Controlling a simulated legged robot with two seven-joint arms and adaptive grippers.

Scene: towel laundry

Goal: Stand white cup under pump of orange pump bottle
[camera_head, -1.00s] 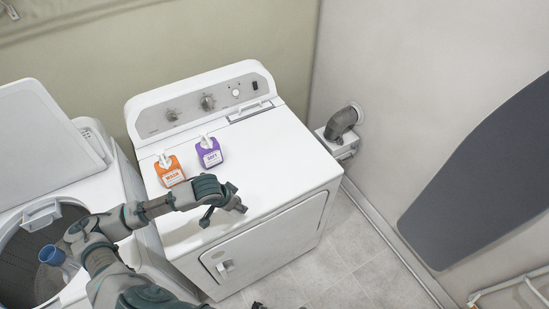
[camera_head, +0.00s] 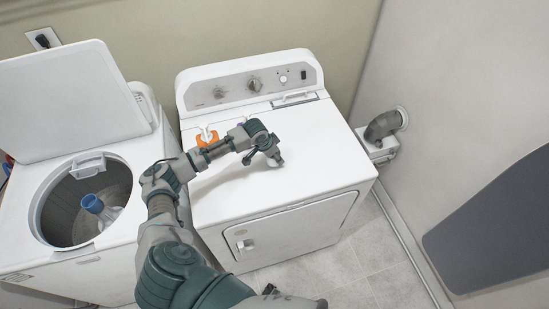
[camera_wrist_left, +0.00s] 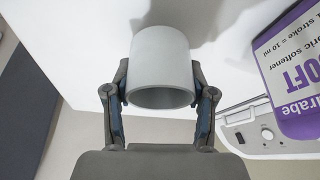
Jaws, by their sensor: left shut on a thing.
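The white cup (camera_wrist_left: 160,70) is between the two fingers of my left gripper (camera_wrist_left: 160,95) in the left wrist view, and the gripper is shut on it. In the head view my left gripper (camera_head: 270,158) is over the dryer top, right of the orange pump bottle (camera_head: 207,138); the cup cannot be made out there against the white dryer. The orange bottle stands near the dryer's control panel, its lower part hidden by my left arm. My right gripper is not in view.
A purple softener bottle (camera_wrist_left: 290,70) is close at the right of the left wrist view; my arm mostly hides it in the head view. The dryer top (camera_head: 320,150) is clear to the right. The open washer (camera_head: 95,255) holds a blue-capped container (camera_head: 93,204).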

